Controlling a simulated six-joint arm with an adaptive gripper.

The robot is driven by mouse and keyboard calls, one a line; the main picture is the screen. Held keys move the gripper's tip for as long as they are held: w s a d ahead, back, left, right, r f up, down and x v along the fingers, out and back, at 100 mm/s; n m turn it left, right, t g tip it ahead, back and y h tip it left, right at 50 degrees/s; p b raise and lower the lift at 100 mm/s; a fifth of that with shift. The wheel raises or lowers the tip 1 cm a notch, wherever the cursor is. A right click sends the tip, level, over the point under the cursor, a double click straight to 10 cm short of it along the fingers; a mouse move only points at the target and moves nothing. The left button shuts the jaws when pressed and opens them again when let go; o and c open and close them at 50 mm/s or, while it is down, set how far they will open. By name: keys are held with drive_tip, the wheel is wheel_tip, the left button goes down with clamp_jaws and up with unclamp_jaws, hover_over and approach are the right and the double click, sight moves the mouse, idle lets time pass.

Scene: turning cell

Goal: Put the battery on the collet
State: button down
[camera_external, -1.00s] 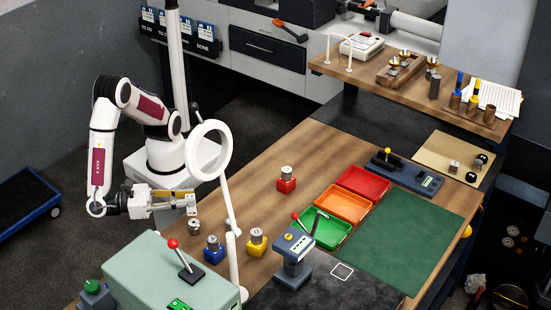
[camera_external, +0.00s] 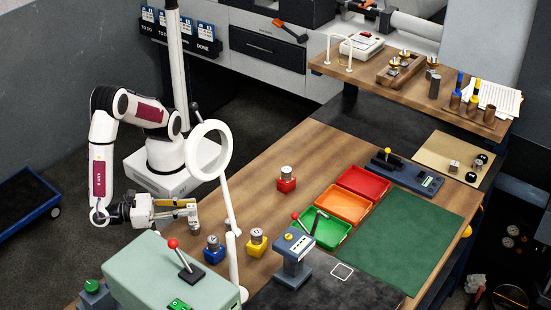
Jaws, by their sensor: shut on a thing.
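My gripper (camera_external: 191,210) is at the left end of the wooden bench, with its fingers close above a small round metal piece (camera_external: 194,230) that looks like the collet. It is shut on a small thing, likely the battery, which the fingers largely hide. The held thing and the metal piece line up in this view. I cannot tell whether they touch.
A white ring lamp (camera_external: 226,150) rises beside my gripper. A green machine box (camera_external: 150,275) with a red-knobbed lever stands in front.

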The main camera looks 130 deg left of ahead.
drive_tip(key=shift+f, duration=0.1)
drive_tip(key=c, duration=1.8)
unclamp_jaws()
drive_tip(key=shift+s+d, duration=0.1)
drive_tip(key=v, duration=1.1)
drive_tip(key=shift+s+d, duration=0.25)
drive_tip(key=shift+d, duration=0.05)
